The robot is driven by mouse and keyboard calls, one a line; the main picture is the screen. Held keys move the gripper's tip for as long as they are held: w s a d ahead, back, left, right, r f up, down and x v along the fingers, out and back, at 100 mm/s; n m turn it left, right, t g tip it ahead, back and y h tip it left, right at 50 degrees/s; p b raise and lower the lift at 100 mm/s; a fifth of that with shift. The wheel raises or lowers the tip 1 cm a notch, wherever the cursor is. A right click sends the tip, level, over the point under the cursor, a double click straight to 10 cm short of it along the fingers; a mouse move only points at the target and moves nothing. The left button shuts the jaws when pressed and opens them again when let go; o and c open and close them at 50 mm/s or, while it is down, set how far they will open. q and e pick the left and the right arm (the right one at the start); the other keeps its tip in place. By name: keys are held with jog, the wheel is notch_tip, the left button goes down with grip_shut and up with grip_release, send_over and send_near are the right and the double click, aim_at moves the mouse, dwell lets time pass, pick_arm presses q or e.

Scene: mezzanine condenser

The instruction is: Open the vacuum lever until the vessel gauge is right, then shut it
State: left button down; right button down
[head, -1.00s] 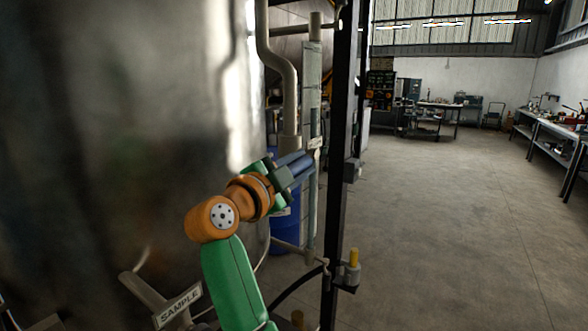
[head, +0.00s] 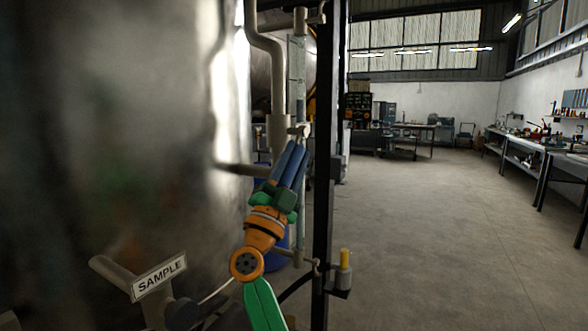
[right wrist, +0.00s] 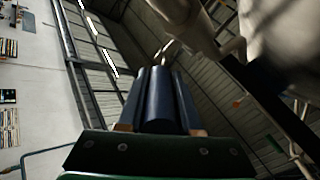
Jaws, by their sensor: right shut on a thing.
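My right gripper (head: 294,150) is raised beside the big metal vessel (head: 120,150), its fingers pointing up at a small pale valve fitting (head: 300,131) on the vertical pipework. In the right wrist view it is shut on a dark blue cylindrical grip (right wrist: 168,100), which I take to be the vacuum lever's handle. A thin metal end shows beyond the grip. The fingers hide most of the handle in the head view. I cannot make out a vessel gauge dial or reading in either view. My left gripper is not in view.
A pipe branch with a SAMPLE label (head: 160,276) juts out at the lower left. A black post (head: 323,200) stands just right of my right arm, with a yellow-topped fitting (head: 344,262) low on it. A blue drum (head: 268,262) is behind the arm. Open floor lies right.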

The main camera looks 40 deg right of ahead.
jog(key=shift+b, duration=0.3)
jog(key=shift+d+r, duration=0.1)
jog(key=c, duration=0.6)
grip_release()
jog(key=shift+d, duration=0.1)
jog(key=shift+f, duration=0.35)
jog(key=b+v, duration=0.2)
jog(key=v, duration=0.5)
jog(key=shift+w+b, duration=0.15)
jog(key=shift+b, duration=0.2)
